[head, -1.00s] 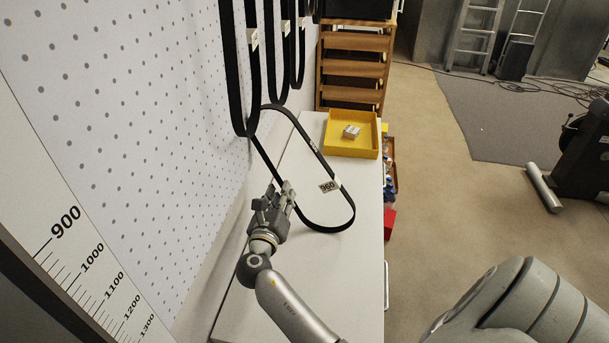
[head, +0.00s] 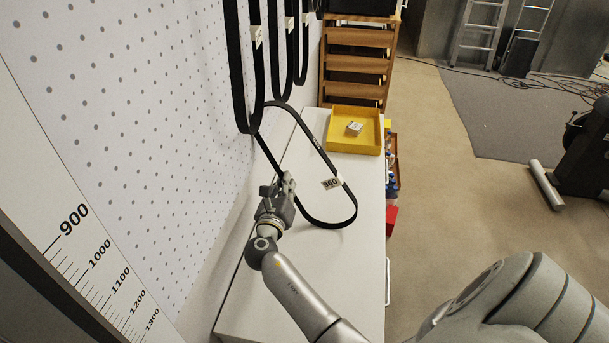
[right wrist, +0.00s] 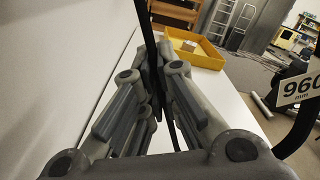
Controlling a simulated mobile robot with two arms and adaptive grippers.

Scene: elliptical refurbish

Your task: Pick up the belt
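The belt is a black loop (head: 353,207) with a white "960" tag, seen over the white table in the head view. I cannot tell whether it rests on the table. My right gripper (head: 284,186) is at the loop's left side. In the right wrist view the belt strand (right wrist: 149,38) runs between the fingers of my right gripper (right wrist: 157,70), which look closed on it. The "960 mm" tag (right wrist: 297,88) shows at the right edge there. My left gripper is not in view.
Other black belts (head: 238,90) hang along the dotted wall (head: 150,130) at left. A yellow tray (head: 352,144) with a small box (head: 354,128) sits at the table's far end. The white table (head: 340,265) is clear in front. A wooden rack (head: 356,64) stands behind.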

